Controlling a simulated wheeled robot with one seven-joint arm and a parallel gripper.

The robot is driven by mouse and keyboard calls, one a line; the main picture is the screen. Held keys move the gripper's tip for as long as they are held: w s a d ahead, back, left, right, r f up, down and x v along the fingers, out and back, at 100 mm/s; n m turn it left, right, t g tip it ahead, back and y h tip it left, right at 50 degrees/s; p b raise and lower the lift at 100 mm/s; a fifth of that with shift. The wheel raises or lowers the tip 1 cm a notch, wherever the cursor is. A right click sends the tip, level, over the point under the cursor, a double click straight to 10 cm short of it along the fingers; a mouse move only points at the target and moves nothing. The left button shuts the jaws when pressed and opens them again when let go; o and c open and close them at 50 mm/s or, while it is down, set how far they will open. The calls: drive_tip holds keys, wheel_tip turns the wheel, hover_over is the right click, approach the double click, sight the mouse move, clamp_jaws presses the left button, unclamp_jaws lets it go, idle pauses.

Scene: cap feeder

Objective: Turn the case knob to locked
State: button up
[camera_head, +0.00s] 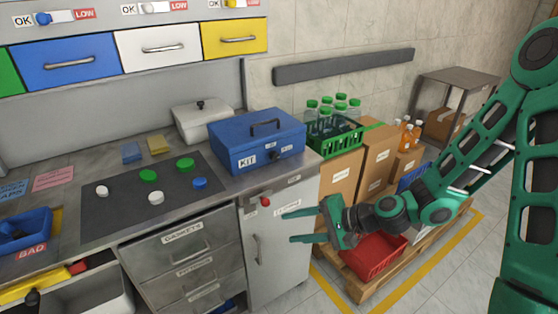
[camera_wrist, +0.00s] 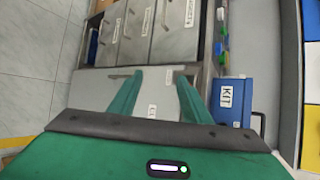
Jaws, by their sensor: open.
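The blue case (camera_head: 240,135) labelled KIT stands shut on the worktop's right end, with a dark handle on its lid. A small dark knob (camera_head: 274,156) sits on its front face, right of the KIT label. Its lock position is too small to read. In the wrist view the case (camera_wrist: 232,90) lies at right, turned sideways. My gripper (camera_head: 291,226) is open and empty, in front of the grey cabinet door, below and apart from the case. Its two green fingers (camera_wrist: 160,77) point toward the cabinet in the wrist view.
A red knob (camera_head: 265,201) is on the cabinet door (camera_head: 275,245) below the case. A green crate of bottles (camera_head: 335,140) and cardboard boxes (camera_head: 378,158) stand to the right. A red bin (camera_head: 374,260) is below my gripper. A white box (camera_head: 203,123) stands behind left.

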drive_tip(key=w+a+r+m+t+y, duration=0.2)
drive_tip(key=a+r+m, duration=0.1)
drive_tip(key=a+m, duration=0.1)
drive_tip(key=m+t+h, duration=0.3)
drive_tip(key=m+t, duration=0.6)
drive_tip(key=m, duration=0.8)
approach(277, 157)
drive_tip(key=shift+x, duration=4.5)
drive_tip(key=shift+r, duration=0.1)
drive_tip(key=c, duration=1)
